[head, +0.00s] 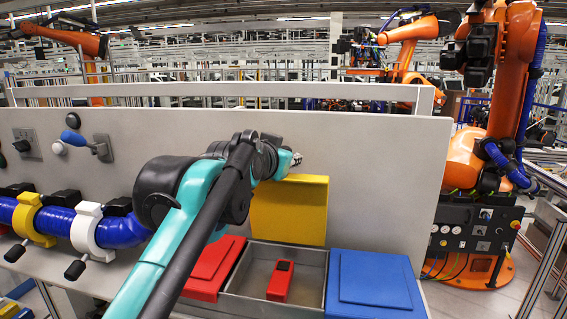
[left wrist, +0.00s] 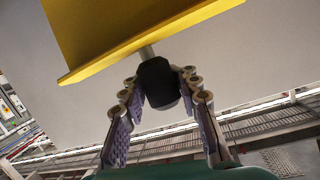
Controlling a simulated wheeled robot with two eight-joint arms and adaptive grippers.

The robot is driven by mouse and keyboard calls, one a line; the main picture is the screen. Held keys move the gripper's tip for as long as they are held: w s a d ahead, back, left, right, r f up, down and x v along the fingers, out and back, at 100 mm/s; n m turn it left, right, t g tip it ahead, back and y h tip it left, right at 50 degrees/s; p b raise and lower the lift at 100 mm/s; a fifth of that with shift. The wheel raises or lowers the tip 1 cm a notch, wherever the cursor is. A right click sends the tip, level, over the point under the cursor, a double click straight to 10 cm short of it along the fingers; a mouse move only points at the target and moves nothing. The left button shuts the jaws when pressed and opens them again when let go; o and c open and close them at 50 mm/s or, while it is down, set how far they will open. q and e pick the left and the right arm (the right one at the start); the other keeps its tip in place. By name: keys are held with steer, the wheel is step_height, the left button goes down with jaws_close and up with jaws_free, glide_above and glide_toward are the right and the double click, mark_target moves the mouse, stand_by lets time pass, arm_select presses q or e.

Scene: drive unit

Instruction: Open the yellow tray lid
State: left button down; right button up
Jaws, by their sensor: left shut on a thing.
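The yellow tray lid (head: 289,212) stands raised, close to upright, at the back of the middle tray (head: 240,304). The tray is open and a red box-like object (head: 280,281) lies in it. In the left wrist view the lid (left wrist: 120,40) shows its edge and a stem with a black knob (left wrist: 156,82). My left gripper (left wrist: 160,79) has its fingers on both sides of the knob and is shut on it. In the head view my left gripper (head: 290,162) is at the lid's top edge, partly hidden by my arm. My right gripper is not in view.
A red lid (head: 212,268) lies left of the open tray and a blue lid (head: 374,282) lies right of it. A pale panel (head: 380,170) rises behind. Blue pipe with yellow and white clamps (head: 87,228) runs at the left. Orange robots (head: 512,80) stand beyond.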

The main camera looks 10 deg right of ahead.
arm_select(q)
steer(key=shift+w+d+f, duration=0.1)
steer(key=shift+w+d, duration=0.05)
steer(key=shift+w, duration=0.35)
steer(key=c, duration=1.4)
jaws_free()
steer(key=shift+o, duration=1.1)
steer(key=v, duration=1.2)
steer(key=shift+r, duration=0.3)
